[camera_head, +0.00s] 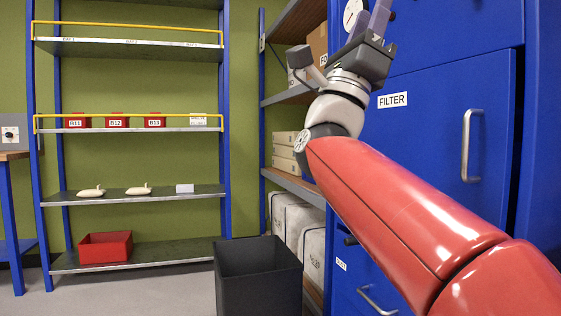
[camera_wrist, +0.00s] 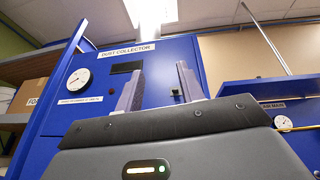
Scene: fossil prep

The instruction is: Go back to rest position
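My gripper (camera_head: 369,20) is raised at the top of the head view, at the end of my red arm, in front of the blue dust collector cabinet (camera_head: 432,135). In the wrist view my gripper (camera_wrist: 159,88) points upward. Its two fingers stand apart with nothing between them, so it is open and empty. Behind the fingers is the cabinet's upper front (camera_wrist: 115,88), with a "DUST COLLECTOR" label and a round gauge (camera_wrist: 79,78). My arm hides part of the cabinet's lower front in the head view.
A blue-post shelf rack (camera_head: 140,191) with red bins and pale pieces stands at the left. A black open bin (camera_head: 258,283) is on the floor, beside another shelf (camera_head: 292,187) with boxes and white sacks. Grey floor (camera_head: 150,293) is clear before the rack.

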